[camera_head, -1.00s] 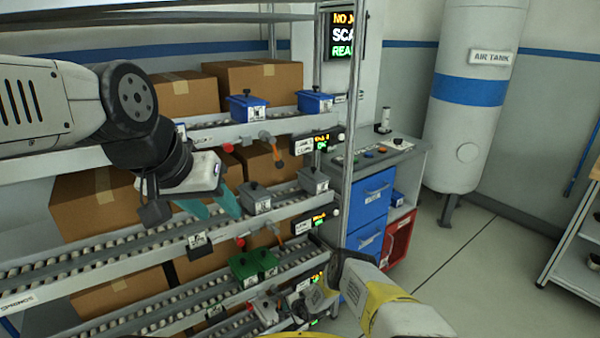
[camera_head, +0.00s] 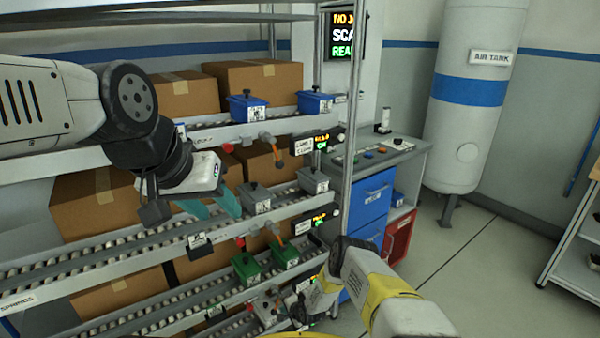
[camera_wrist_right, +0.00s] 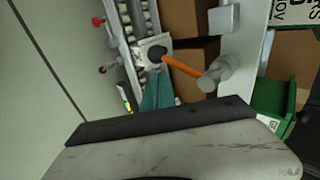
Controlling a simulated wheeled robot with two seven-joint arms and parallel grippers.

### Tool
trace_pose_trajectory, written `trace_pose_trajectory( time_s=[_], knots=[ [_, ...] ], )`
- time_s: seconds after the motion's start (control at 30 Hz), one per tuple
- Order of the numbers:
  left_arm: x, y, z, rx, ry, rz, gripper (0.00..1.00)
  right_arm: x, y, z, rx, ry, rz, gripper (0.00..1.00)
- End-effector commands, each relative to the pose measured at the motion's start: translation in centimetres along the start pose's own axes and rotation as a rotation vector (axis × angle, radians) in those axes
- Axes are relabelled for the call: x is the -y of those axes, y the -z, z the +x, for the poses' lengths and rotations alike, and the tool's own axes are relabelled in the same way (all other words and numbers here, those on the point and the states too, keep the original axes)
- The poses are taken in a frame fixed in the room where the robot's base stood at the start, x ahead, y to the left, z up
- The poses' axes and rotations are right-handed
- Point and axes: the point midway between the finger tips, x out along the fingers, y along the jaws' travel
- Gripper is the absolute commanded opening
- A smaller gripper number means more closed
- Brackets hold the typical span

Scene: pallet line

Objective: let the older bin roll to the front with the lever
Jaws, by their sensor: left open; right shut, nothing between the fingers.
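Two green bins sit apart on the lower roller lane: the left one (camera_head: 245,267) and the right one (camera_head: 285,255), nearer the right end. A green bin (camera_wrist_right: 272,103) also shows in the right wrist view. An orange lever (camera_wrist_right: 183,66) with a black knob (camera_wrist_right: 157,54) runs from a grey pivot. My right gripper (camera_wrist_right: 157,88) is shut and empty, its teal fingertips beside the knob; contact cannot be told. In the head view it is low by the lane, partly hidden. My left gripper (camera_head: 211,207) is open and empty before the middle lane.
Grey bins (camera_head: 256,197) stand on the middle lane and blue bins (camera_head: 247,106) on the top lane. Brown cartons (camera_head: 252,88) fill the rack behind. A rack post (camera_head: 347,130) and a blue drawer cabinet (camera_head: 371,200) stand to the right. The floor beyond is clear.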

Motion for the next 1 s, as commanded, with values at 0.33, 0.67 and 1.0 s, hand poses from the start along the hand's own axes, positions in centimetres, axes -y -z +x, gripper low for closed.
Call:
trace_pose_trajectory(
  time_s=[0.33, 0.67, 1.0],
  knots=[
    [0.0, 0.0, 0.0, 0.0, 0.0, 0.0, 0.45, 0.1, 0.5, -2.9, -0.001, 0.0, 0.001, 0.0],
    [0.0, 0.0, 0.0, 0.0, 0.0, 0.0, 0.45, 0.0, 0.9, -5.2, -0.001, 0.0, 0.001, 0.0],
    [0.0, 0.0, 0.0, 0.0, 0.0, 0.0, 0.45, 0.0, 0.8, -5.5, 0.0, 0.0, 0.0, 0.0]
  ],
)
